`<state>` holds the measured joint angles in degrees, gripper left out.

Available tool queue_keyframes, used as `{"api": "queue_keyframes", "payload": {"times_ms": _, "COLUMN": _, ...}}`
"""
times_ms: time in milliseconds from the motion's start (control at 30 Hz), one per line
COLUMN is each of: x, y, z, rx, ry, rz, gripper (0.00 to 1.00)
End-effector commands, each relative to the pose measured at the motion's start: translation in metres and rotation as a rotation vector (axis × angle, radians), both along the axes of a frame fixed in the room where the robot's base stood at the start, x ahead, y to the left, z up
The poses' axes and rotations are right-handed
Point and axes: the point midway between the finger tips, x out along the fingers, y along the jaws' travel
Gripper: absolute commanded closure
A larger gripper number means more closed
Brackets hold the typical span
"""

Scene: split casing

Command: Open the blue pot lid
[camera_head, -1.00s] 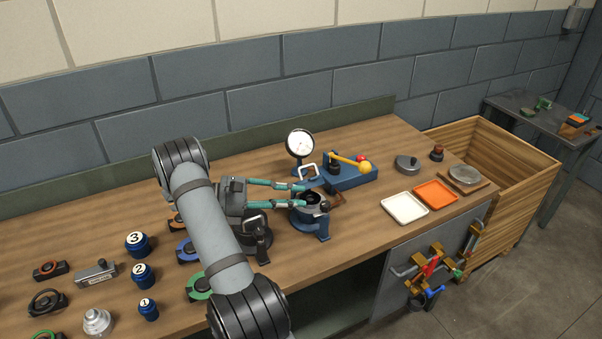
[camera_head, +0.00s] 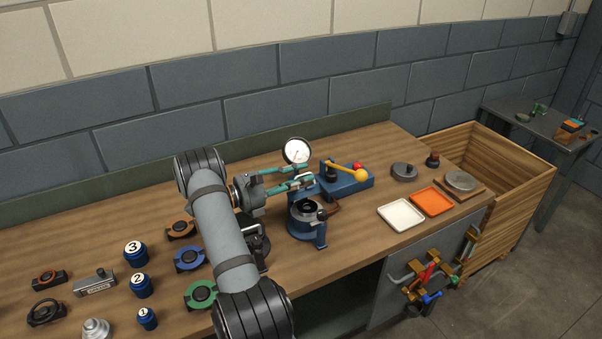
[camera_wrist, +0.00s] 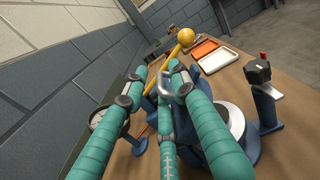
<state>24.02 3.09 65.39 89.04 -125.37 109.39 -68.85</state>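The blue pot (camera_head: 303,228) stands on the bench, its round mouth uncovered with a dark inside; its pale rim also shows in the wrist view (camera_wrist: 234,120). A pale U-shaped handle (camera_wrist: 164,88) is behind the pot, apparently on the raised lid. The lid's plate is mostly hidden by my fingers. My gripper (camera_head: 311,174) is just behind and above the pot, with teal fingers spread around the handle. The fingers look apart, and no firm grip shows. In the wrist view my gripper (camera_wrist: 164,74) has the handle between its fingertips.
A round gauge (camera_head: 296,151) stands close behind my fingers. A blue base with a yellow-knobbed lever (camera_head: 347,184) is just right of them. A blue post with a dark knob (camera_head: 321,232) rises at the pot's front. White (camera_head: 401,215) and orange trays (camera_head: 432,201) lie further right.

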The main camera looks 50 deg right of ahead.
Motion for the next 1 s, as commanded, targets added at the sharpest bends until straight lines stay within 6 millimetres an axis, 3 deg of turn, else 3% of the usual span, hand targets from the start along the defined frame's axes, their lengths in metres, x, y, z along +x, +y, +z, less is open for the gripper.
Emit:
{"api": "queue_keyframes", "payload": {"times_ms": 300, "x": -0.0014, "y": -0.0031, "z": -0.0004, "rx": 0.000, "ry": -0.001, "rz": 0.001, "gripper": 0.74}}
{"api": "queue_keyframes", "payload": {"times_ms": 767, "x": -0.0014, "y": -0.0028, "z": -0.0003, "rx": 0.000, "ry": -0.001, "rz": 0.000, "gripper": 1.00}}
{"api": "queue_keyframes", "payload": {"times_ms": 1000, "x": -0.0012, "y": -0.0028, "z": -0.0002, "rx": 0.000, "ry": -0.001, "rz": 0.001, "gripper": 1.00}}
